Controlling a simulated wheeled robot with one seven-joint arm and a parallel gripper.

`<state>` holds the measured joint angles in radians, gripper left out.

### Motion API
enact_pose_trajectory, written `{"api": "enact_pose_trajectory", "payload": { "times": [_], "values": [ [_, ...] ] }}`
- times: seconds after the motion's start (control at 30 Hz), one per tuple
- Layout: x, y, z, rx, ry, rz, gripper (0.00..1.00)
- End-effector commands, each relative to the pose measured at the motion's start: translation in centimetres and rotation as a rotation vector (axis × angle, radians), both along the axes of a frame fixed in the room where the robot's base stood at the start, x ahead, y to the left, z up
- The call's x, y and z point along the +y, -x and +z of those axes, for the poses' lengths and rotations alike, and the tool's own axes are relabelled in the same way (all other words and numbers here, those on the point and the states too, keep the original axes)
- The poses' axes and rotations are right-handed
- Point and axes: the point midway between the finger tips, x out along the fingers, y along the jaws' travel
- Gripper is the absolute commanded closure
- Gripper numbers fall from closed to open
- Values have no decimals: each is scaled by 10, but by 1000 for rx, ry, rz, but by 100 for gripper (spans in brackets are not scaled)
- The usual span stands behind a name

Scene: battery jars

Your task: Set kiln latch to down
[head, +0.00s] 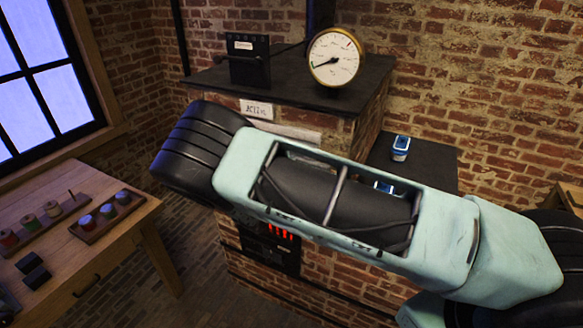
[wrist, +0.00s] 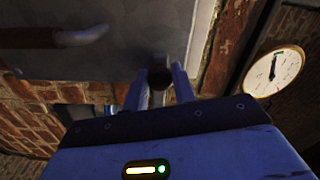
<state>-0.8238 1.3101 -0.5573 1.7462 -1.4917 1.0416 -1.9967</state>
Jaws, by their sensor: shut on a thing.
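The kiln (head: 340,262) is a brick block with a dark top, standing in the middle of the head view behind my arm. Its front is mostly hidden there, and I cannot see the latch or my fingers in that view. In the wrist view the grey kiln door (wrist: 120,50) fills the upper left. My gripper (wrist: 160,84) is close to the door's right edge. Its two fingers are shut on a dark, round-ended piece, which appears to be the kiln latch (wrist: 158,68). Whether the latch points up or down cannot be told.
A brownish handle (wrist: 82,36) sticks out from the door at left. A round gauge (head: 334,57) and a black box (head: 248,60) stand on the kiln top. A wooden table (head: 105,245) with spools and jars is at left. A blue-and-white jar (head: 400,148) stands on a dark ledge behind my arm.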

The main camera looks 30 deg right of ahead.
Motion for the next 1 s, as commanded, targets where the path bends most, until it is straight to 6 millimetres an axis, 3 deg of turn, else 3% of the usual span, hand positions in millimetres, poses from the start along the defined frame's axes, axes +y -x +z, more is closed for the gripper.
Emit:
{"api": "enact_pose_trajectory", "payload": {
  "times": [0.27,0.3,0.37,0.73,1.0],
  "values": [
    [1,1,-3,8,0,3,100],
    [1,1,-3,8,0,3,65],
    [1,1,-3,8,0,3,52],
    [5,3,-3,3,-1,2,52],
    [44,33,-6,4,-3,5,52]
  ]
}}
